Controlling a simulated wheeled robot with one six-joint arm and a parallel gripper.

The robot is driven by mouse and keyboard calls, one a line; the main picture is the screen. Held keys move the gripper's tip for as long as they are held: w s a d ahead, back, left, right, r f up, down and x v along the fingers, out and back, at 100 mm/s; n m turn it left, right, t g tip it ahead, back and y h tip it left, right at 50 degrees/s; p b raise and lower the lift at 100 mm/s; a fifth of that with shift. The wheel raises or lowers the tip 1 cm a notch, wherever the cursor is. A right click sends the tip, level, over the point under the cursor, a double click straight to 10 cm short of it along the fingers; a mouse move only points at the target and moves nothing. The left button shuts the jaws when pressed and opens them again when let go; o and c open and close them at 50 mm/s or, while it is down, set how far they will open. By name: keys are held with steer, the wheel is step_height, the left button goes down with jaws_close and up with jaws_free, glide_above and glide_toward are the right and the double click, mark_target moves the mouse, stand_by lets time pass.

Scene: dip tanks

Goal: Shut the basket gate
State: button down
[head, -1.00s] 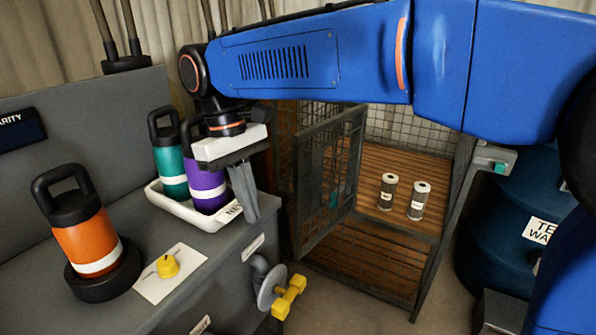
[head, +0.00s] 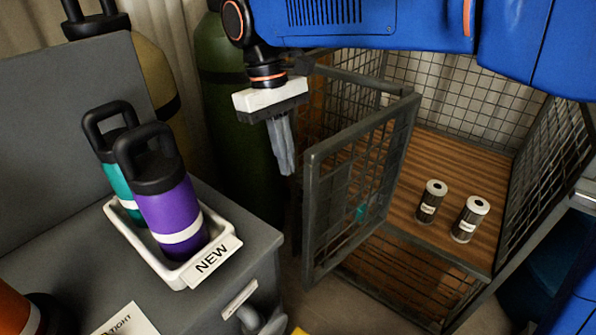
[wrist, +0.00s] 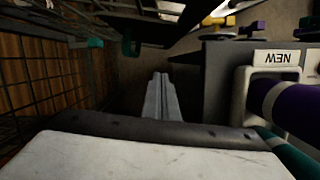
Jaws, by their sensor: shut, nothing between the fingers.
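The basket gate (head: 309,225) is a grey-framed mesh panel in the head view. It stands open, angled out from the front of the wire basket (head: 465,80). A small teal piece (head: 361,212) shows at the gate. My gripper (head: 287,172) points down just left of the gate's top left corner in the picture, fingers shut and empty. I cannot tell whether it touches the gate. In the wrist view my shut fingers (wrist: 158,78) point into a dark gap, with mesh on the left and the counter on the right.
Two filter cartridges (head: 431,201) (head: 470,219) stand on the basket's slatted floor. On the left, the counter holds a white NEW tray (head: 178,272) with a purple bottle (head: 168,205) and a teal bottle (head: 117,180). A green cylinder (head: 225,120) stands behind my gripper.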

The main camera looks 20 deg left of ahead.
mark_target(307, 208)
steer(key=shift+s+d+f, duration=0.55)
steer(key=shift+d+f, duration=0.3)
steer(key=shift+f, duration=0.6)
steer(key=shift+s+d+f, duration=0.6)
steer(key=shift+d+f, duration=0.3)
steer(key=shift+f, duration=0.6)
steer(key=shift+s+d+f, duration=0.55)
steer(key=shift+d+f, duration=0.3)
steer(key=shift+f, duration=0.6)
steer(key=shift+d, duration=0.1)
